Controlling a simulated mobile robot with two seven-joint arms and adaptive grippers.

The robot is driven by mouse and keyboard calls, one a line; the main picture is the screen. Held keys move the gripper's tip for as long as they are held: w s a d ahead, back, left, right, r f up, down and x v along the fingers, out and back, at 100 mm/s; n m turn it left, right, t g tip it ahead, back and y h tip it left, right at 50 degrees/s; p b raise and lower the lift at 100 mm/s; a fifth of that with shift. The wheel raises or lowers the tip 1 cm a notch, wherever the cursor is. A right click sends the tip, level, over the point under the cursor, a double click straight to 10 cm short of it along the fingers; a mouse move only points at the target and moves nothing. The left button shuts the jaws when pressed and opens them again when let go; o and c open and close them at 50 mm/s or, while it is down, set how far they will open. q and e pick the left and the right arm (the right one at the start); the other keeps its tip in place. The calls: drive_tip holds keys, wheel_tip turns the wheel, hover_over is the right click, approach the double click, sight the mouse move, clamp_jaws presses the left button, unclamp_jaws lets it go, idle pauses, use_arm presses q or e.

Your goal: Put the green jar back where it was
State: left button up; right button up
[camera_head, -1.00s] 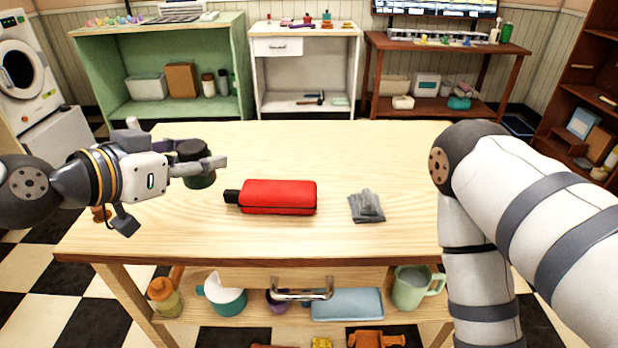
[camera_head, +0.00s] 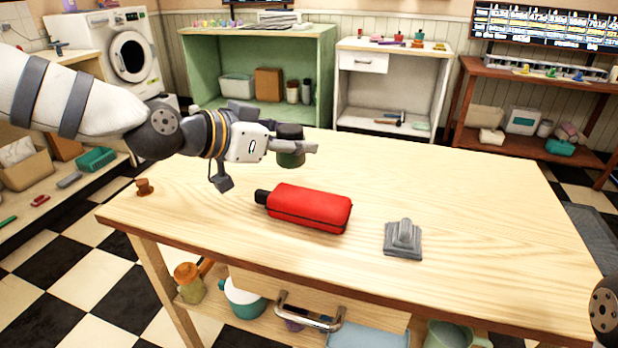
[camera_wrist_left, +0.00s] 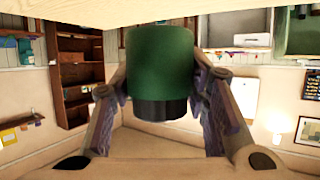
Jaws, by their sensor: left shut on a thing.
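The green jar (camera_head: 290,156) has a dark lid and is held upright above the far left part of the wooden table (camera_head: 440,190). My left gripper (camera_head: 296,148) is shut on it. In the left wrist view the jar (camera_wrist_left: 160,62) sits between the two fingers, its dark lid toward the bottom of the picture. My left gripper (camera_wrist_left: 160,100) touches it from both sides there. I cannot tell how far the jar is above the table. My right gripper is out of view.
A red case (camera_head: 310,207), a grey stamp-like object (camera_head: 403,240) and a small brown peg (camera_head: 144,187) stand on the table. Behind are a green shelf (camera_head: 320,75), a white shelf (camera_head: 350,80) and a brown shelf (camera_head: 480,75).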

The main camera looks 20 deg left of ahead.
use_arm(q)
drive_tip(key=b, duration=0.1)
hover_over(302, 187)
drive_tip(key=f, duration=0.5)
drive_tip(key=shift+s+f, duration=0.15)
drive_tip(key=shift+s, duration=0.05)
drive_tip(key=f+b, duration=0.1)
drive_tip(key=f, duration=0.2)
drive_tip(key=shift+w+f, duration=0.15)
drive_tip(key=shift+w, duration=0.05)
drive_tip(key=o, duration=1.2)
drive_tip(key=shift+c, duration=0.2)
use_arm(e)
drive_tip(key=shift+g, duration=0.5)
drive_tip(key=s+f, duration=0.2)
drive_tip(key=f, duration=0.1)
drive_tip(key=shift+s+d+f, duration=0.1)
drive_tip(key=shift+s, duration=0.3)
